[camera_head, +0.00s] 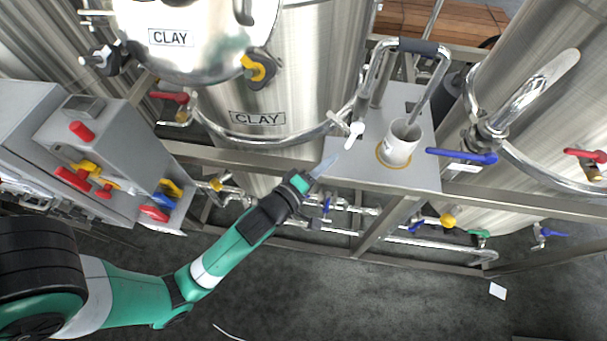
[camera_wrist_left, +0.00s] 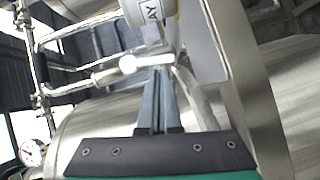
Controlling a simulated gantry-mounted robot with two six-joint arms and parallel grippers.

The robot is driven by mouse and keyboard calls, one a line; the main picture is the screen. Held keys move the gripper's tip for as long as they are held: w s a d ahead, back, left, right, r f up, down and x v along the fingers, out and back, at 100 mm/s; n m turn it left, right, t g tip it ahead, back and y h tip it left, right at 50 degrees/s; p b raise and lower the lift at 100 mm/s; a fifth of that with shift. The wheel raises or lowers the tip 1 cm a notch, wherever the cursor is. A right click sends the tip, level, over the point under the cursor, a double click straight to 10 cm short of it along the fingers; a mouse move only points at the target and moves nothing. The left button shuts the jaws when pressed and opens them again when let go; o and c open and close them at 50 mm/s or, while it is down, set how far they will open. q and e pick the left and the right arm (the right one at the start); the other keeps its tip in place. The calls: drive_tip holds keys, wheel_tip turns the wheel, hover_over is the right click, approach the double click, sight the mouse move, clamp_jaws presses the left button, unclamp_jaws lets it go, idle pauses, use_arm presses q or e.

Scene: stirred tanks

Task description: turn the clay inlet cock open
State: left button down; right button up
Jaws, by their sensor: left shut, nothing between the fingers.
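The clay tank (camera_head: 300,80) is a steel vessel with a CLAY label (camera_head: 257,118). A cock with a white handle (camera_head: 354,131) sits on the pipe at its right side, beside the grey platform. I cannot read a label on this cock. My left gripper (camera_head: 325,165) reaches up from the lower left, with its tips just below and left of the white handle. In the left wrist view its fingers (camera_wrist_left: 163,98) are shut and empty. There the white handle (camera_wrist_left: 128,64) lies across, just beyond the fingertips; whether they touch is unclear. My right gripper is out of view.
A white cup (camera_head: 398,146) stands on the grey platform (camera_head: 385,177), under a bent pipe with a dark grip. A blue lever (camera_head: 462,155) is to its right. A red lever (camera_head: 170,97) is left of the tank. Frame rails and pipes run below.

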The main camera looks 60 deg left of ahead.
use_arm(q)
drive_tip(key=f+v, duration=0.1)
drive_tip(key=v, duration=0.7)
drive_tip(key=shift+s+r+b, duration=0.3)
drive_tip(key=shift+r+b, duration=0.1)
